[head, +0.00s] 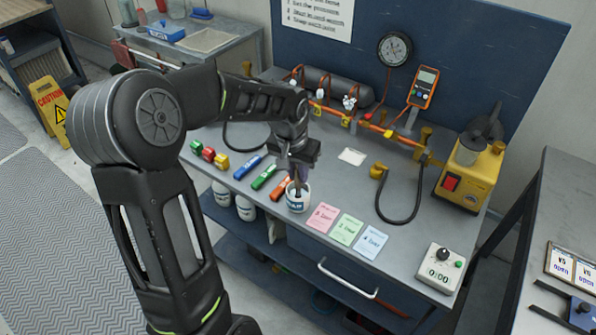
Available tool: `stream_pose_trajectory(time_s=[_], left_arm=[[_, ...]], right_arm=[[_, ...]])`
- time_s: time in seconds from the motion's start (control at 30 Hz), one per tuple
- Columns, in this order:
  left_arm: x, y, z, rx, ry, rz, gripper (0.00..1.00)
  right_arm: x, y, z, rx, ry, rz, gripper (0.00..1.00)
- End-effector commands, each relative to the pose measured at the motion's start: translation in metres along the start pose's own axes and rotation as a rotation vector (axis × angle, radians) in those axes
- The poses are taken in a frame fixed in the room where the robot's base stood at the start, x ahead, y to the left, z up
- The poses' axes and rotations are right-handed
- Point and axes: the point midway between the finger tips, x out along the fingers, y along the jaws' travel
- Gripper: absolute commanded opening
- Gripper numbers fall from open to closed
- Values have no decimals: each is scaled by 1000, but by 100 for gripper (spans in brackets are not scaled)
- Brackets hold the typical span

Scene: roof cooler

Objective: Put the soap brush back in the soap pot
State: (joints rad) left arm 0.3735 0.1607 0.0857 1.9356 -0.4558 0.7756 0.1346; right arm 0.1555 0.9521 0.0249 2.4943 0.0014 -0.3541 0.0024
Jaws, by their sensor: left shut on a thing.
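The soap pot (298,203) is a small white pot with a dark label, standing near the front edge of the workbench. My left gripper (299,174) is directly above it, pointing down, and is shut on the soap brush (297,188). Only a thin part of the brush shows between the fingers and the pot. Its lower end is at or inside the pot's mouth; I cannot tell how deep or whether it touches the bottom. My right gripper is not in view.
Red, green and blue marker-like blocks (264,177) lie left of the pot. Pink, green and blue cards (346,229) lie to its right. A copper pipe rig (360,122) with valves stands behind. A yellow machine (469,172) and a timer (440,268) stand at the right.

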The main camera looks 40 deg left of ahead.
Motion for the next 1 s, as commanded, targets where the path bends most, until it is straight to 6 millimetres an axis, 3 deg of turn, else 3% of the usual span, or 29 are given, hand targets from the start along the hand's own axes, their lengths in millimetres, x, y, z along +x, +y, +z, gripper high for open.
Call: stream_pose_trajectory(time_s=[0.27,0.3,0.6,1.0], left_arm=[[0,0,0,0,0,0,0],[0,0,0,0,0,0,19],[0,0,0,0,0,0,42],[-10,0,-1,0,3,-1,42]], right_arm=[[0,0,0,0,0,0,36],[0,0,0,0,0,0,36],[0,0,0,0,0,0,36],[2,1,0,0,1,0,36]])
